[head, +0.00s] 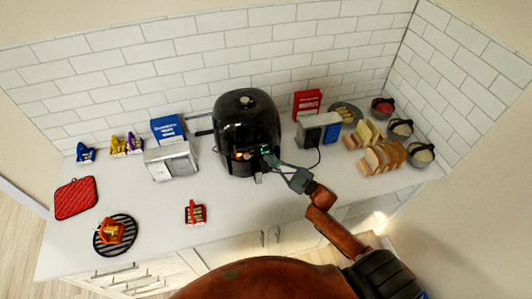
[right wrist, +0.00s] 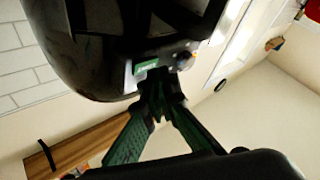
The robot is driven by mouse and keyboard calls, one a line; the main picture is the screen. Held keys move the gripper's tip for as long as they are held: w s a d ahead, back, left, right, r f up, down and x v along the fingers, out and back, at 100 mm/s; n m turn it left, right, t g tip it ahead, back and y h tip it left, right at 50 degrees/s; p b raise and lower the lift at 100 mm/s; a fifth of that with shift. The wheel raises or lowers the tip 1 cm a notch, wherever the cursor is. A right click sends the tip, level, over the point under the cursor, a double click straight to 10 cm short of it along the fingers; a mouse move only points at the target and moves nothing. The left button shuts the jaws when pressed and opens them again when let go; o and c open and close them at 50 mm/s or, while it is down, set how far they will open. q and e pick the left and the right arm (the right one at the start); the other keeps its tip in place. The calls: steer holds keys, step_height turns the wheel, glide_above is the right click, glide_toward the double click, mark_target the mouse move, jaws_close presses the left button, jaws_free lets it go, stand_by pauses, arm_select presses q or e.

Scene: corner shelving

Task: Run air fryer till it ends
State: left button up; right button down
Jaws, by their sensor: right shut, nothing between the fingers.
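The black air fryer (head: 246,122) stands upright on the white counter against the tiled wall. My left gripper is not in view.
On the counter (head: 240,205), a toaster (head: 318,132), bread slices (head: 382,157) and bowls (head: 421,154) stand right of the fryer. A white appliance (head: 171,161), a blue box (head: 168,129), a red mitt (head: 76,198) and a black rack (head: 114,236) are left. The front middle is mostly clear.

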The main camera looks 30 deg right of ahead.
steer(key=shift+w+d, duration=0.15)
steer(key=shift+w, duration=0.25)
stand_by(0.6)
steer(key=shift+s, duration=0.1)
stand_by(0.3)
steer(key=shift+s+a, duration=0.2)
steer(key=shift+s, duration=0.45)
steer(key=shift+p, duration=0.3)
steer(key=s+p, duration=0.1)
steer(key=s, duration=0.1)
steer(key=s+a+p, duration=0.1)
steer(key=s, duration=0.1)
steer(key=shift+s+a, duration=0.1)
steer(key=shift+s, duration=0.3)
